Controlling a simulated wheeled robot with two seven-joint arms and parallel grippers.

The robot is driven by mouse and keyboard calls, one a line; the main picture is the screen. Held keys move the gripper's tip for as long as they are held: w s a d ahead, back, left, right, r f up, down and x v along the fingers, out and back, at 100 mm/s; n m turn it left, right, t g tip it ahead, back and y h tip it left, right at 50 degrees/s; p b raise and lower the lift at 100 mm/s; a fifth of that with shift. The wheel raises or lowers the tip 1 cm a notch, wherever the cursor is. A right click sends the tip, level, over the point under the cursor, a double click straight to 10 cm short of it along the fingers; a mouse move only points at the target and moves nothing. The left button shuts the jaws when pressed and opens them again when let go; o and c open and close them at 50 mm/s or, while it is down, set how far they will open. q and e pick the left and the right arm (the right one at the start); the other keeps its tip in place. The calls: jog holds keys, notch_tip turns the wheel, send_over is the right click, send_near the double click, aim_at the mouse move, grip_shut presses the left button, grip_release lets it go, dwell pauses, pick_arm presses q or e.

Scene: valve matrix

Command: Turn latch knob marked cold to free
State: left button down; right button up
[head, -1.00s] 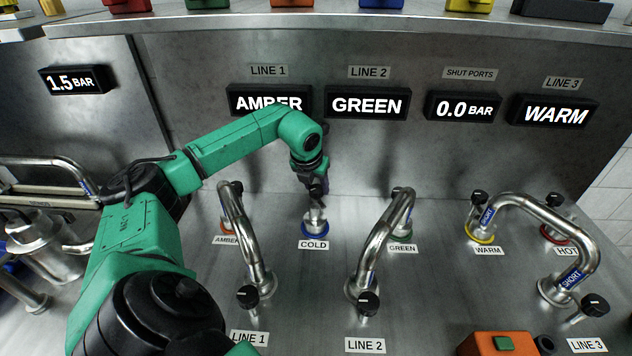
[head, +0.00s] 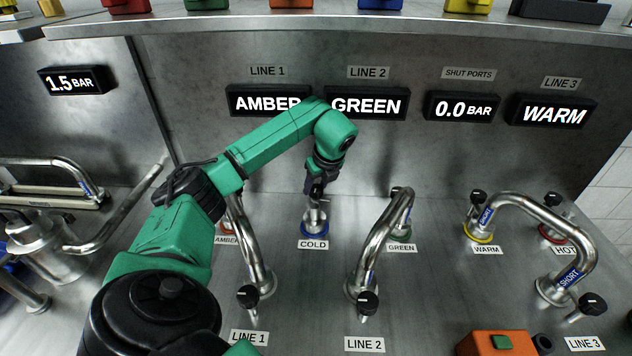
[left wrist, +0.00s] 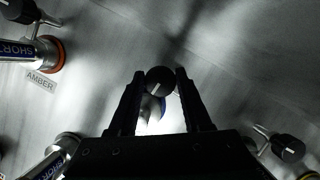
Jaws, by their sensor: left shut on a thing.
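The cold port (head: 315,222) has a blue ring and stands behind the label reading COLD (head: 313,244). My left gripper (head: 315,192) reaches down over it from above and behind. In the left wrist view the black latch knob (left wrist: 160,80) with a white mark sits between the two fingers of my left gripper (left wrist: 160,84), which are shut on it. Part of the blue ring shows below the knob there. In the head view the gripper mostly hides the knob. My right gripper is not in view.
A bent pipe (head: 250,250) stands left of the cold port, and another (head: 380,250) joins the green port at right. A third pipe (head: 545,218) spans further right. Displays (head: 268,101) line the back wall. An orange box (head: 497,344) sits at the front.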

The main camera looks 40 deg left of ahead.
pick_arm(q)
jog(key=shift+w+r+n, duration=0.1)
jog(key=shift+r+n, duration=0.05)
jog(key=shift+n, duration=0.45)
jog(key=shift+a+g, duration=0.1)
jog(key=shift+g, duration=0.2)
jog(key=c, duration=0.6)
grip_release()
jog(key=shift+o, duration=1.3)
